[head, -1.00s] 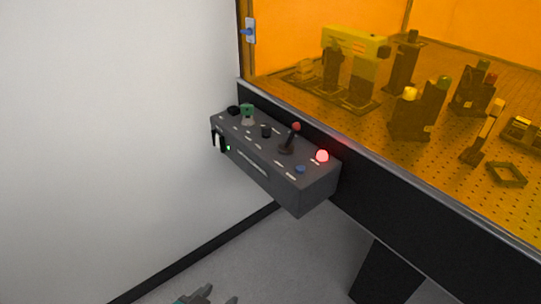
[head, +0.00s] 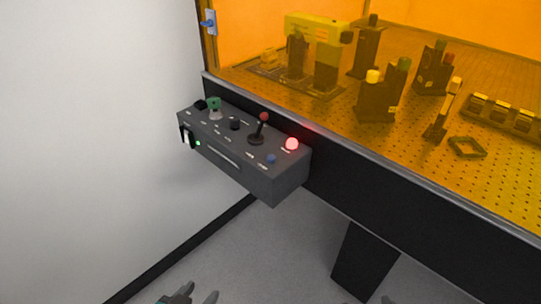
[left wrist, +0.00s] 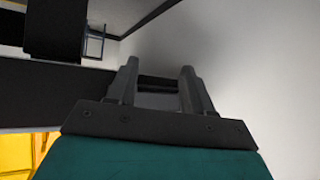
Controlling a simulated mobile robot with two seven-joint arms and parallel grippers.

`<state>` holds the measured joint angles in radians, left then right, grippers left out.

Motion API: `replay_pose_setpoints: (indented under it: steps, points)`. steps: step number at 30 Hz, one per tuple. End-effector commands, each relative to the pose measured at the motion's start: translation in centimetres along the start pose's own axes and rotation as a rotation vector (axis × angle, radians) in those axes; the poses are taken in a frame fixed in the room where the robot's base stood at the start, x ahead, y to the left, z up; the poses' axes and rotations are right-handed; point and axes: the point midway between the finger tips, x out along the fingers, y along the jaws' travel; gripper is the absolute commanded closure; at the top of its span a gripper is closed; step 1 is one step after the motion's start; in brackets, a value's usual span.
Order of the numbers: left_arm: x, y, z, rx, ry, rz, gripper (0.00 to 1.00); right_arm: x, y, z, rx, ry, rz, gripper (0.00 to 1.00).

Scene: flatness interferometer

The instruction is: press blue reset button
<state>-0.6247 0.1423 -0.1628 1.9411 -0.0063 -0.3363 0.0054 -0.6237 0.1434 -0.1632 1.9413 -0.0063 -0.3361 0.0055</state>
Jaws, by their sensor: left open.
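The blue button (head: 271,159) is a small round cap on the near right part of the top of a grey control box (head: 240,165). The box is fixed to the front of the black table edge. My left gripper (head: 197,297) shows at the bottom edge of the head view, well below the box in the picture, touching nothing. In the left wrist view its two fingers (left wrist: 158,72) stand apart with nothing between them. The button cannot be made out in the left wrist view. A small grey tip (head: 388,300), perhaps my right gripper, barely shows at the bottom edge.
Near the blue button are a glowing red lamp or button (head: 292,144) and a red-topped joystick (head: 260,126). A green knob (head: 214,104) and black knobs sit farther left. Orange panels enclose the optical table (head: 330,110). A white wall (head: 90,120) stands left. The floor below is open.

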Motion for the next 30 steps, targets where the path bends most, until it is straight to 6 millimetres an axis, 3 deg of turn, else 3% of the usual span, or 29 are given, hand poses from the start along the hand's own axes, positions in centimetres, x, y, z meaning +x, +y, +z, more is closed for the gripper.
replay_pose_setpoints:
  steps: [2,15,30]
  points:
    - [0.0,0.01,0.01,0.0,0.0,0.0,0.57,0.0,0.02,0.0,0.0,0.0,0.0,0.19]
    - [0.01,0.01,0.03,0.0,0.0,0.0,0.99,0.0,0.04,0.02,0.0,0.0,0.001,0.19]
    - [0.0,0.01,0.04,0.0,-0.001,0.0,1.0,-0.01,0.04,0.07,0.0,-0.001,0.001,0.19]
